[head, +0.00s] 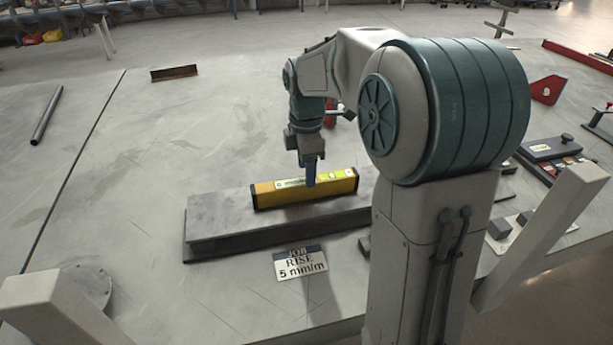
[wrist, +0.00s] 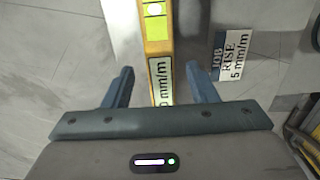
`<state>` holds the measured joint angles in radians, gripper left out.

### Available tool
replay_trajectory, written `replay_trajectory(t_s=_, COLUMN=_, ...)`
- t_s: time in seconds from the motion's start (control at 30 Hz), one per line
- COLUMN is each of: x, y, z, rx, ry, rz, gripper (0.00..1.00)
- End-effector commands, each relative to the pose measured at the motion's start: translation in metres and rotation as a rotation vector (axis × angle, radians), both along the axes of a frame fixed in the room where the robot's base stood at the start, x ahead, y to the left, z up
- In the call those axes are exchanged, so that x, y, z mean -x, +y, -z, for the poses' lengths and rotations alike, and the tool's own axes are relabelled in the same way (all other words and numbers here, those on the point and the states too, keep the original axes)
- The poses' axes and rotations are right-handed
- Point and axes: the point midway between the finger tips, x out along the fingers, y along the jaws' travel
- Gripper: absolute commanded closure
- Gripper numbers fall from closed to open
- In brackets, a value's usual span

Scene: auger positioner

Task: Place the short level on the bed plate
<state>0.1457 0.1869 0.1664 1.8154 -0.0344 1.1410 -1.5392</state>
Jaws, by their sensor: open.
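The short level (head: 302,189) is a yellow bar with black ends. It lies along the top of the grey bed plate (head: 220,215) on the table. It also shows in the wrist view (wrist: 158,50), with a green vial and a label reading mm/m. My gripper (head: 310,180) points down at the level, near its middle-right in the head view. In the wrist view my gripper (wrist: 162,85) has its blue fingers spread wide, one on each side of the level, with gaps between. The bed plate's right end is hidden behind my arm.
A sign (head: 301,263) reading "JOB RISE 5 mm/m" lies in front of the bed plate. A dark pipe (head: 46,115) and a brown angle bar (head: 174,73) lie at the left and back. Red and dark tools crowd the right side. The left table area is mostly clear.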

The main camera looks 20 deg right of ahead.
Motion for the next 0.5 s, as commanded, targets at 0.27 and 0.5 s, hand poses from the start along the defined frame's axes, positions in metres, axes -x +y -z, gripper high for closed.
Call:
replay_trajectory(t_s=0.27, x=0.000, y=0.000, z=-0.059, rx=-0.001, ry=-0.001, rz=0.000, gripper=0.47)
replay_trajectory(t_s=0.5, x=0.003, y=0.000, z=-0.079, rx=0.000, ry=-0.002, rz=0.017, gripper=0.47)
